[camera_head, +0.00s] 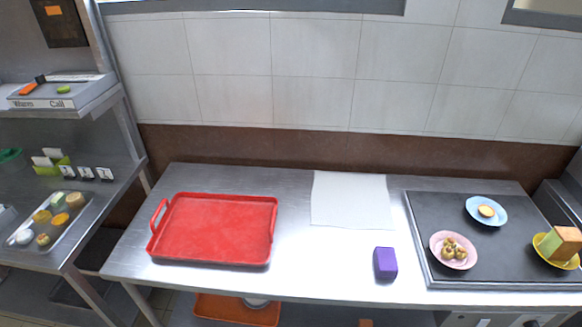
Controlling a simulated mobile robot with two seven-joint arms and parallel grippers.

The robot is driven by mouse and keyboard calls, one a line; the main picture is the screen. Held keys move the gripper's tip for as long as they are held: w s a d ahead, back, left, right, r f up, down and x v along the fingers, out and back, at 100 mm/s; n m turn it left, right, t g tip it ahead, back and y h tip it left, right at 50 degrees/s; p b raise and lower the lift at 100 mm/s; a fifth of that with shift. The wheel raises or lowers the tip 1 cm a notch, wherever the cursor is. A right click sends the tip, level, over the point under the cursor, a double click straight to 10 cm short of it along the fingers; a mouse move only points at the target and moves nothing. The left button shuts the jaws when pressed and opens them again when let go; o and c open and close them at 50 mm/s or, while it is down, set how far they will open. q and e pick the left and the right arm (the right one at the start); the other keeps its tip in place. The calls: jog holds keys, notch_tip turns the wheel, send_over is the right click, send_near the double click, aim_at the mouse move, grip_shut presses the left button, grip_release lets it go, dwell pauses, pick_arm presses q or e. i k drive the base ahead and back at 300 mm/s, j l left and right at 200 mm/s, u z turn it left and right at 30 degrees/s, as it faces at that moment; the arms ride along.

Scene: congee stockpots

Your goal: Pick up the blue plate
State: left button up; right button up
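The blue plate (474,206) lies at the back of the dark griddle-like surface on the right of the metal table. A small round yellowish food item (486,211) sits on it. A pink plate (437,247) with several small brown round items is in front of it to the left. A yellow plate (543,252) with a block-shaped item is in front of it to the right. Neither of my grippers shows in the head view.
An empty red tray (215,230) sits on the table's left part. A white sheet (350,200) lies at the back middle, and a purple box (385,263) stands near the front edge. The table (310,265) is clear between tray and box. A metal shelf stands at left.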

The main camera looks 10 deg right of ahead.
aim_at(485, 211)
jog(key=z, duration=1.6)
jog(key=l+u, duration=0.1)
jog(key=u, duration=0.3)
jog(key=l+u, duration=0.15)
jog(key=u, duration=0.25)
jog(key=l+u, duration=0.15)
jog(key=u, duration=0.25)
jog(key=l+u, duration=0.35)
jog(key=l, duration=0.2)
jog(key=k+l+u, duration=0.1)
jog(key=l+u, duration=0.2)
jog(key=l, duration=0.2)
jog(key=k+l+u, duration=0.1)
jog(key=l, duration=0.25)
jog(key=k+l+u, duration=0.15)
jog(key=l, duration=0.2)
jog(key=k+l+u, duration=0.1)
jog(key=l, duration=0.2)
jog(key=k+l, duration=0.15)
jog(key=l, duration=0.2)
jog(key=k+l, duration=0.2)
jog(key=k+l+u, duration=0.1)
jog(key=l, duration=0.35)
jog(key=k, duration=0.1)
